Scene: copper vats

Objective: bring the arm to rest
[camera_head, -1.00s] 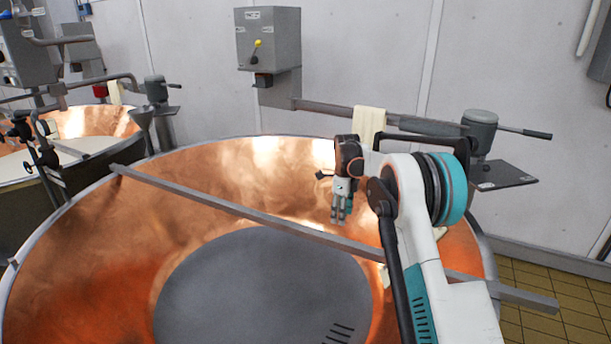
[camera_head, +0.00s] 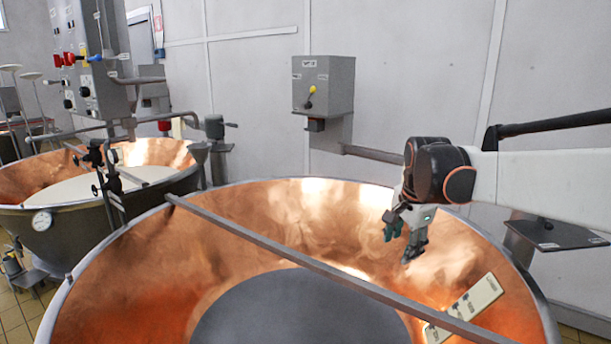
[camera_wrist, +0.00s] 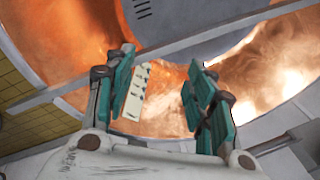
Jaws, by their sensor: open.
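My gripper (camera_head: 402,240) hangs from my arm above the right side of the near copper vat (camera_head: 140,270), pointing down. Its fingers are apart and nothing is between them. In the wrist view my gripper (camera_wrist: 165,85) shows two teal-padded fingers spread wide. My white arm reaches in from the right edge of the head view, with a black and orange joint above the gripper.
A metal bar (camera_head: 280,255) crosses the near vat's top. A pale ruler-like strip (camera_head: 475,302) leans in the vat at the right. A second vat (camera_head: 60,190) stands at the left. A grey control box (camera_head: 323,85) is on the back wall.

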